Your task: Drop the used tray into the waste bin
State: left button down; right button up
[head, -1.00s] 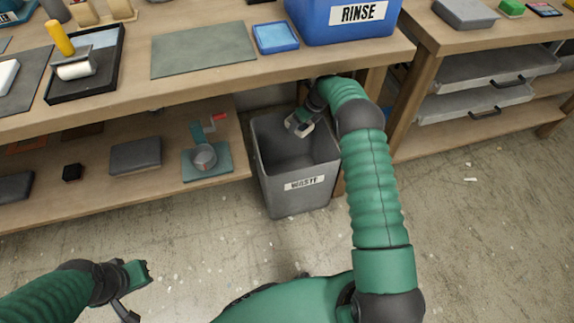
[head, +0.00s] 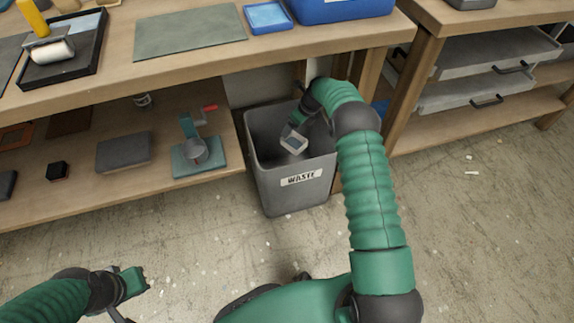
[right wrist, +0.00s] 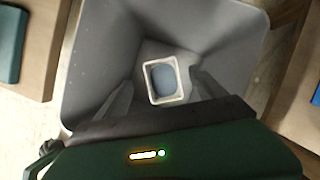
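The grey waste bin (head: 290,195), labelled WASTE, stands on the floor beside the bench's lower shelf. The used tray (head: 293,144), small with a pale rim, is inside the bin's mouth. In the right wrist view the tray (right wrist: 152,95) shows a blue-grey inside. My right gripper (right wrist: 163,85) points down into the bin with its fingers spread; gaps show between them and the tray, which looks deeper. I cannot tell whether the tray rests on the bottom. My left gripper (head: 133,297) is open and empty above the floor at lower left.
The bench top (head: 200,60) holds a grey mat (head: 188,32), a blue tray (head: 267,17) and a blue tub (head: 340,8). The lower shelf (head: 90,190) holds a dark block and a small clamp-like device (head: 196,150). Drawers (head: 490,90) stand at right.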

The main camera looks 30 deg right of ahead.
jog(key=shift+o, duration=0.5)
jog(key=shift+r, duration=0.1)
jog(key=p+v, duration=0.4)
jog(key=v, duration=0.3)
jog(key=shift+s+d, duration=0.1)
jog(key=shift+s, duration=0.1)
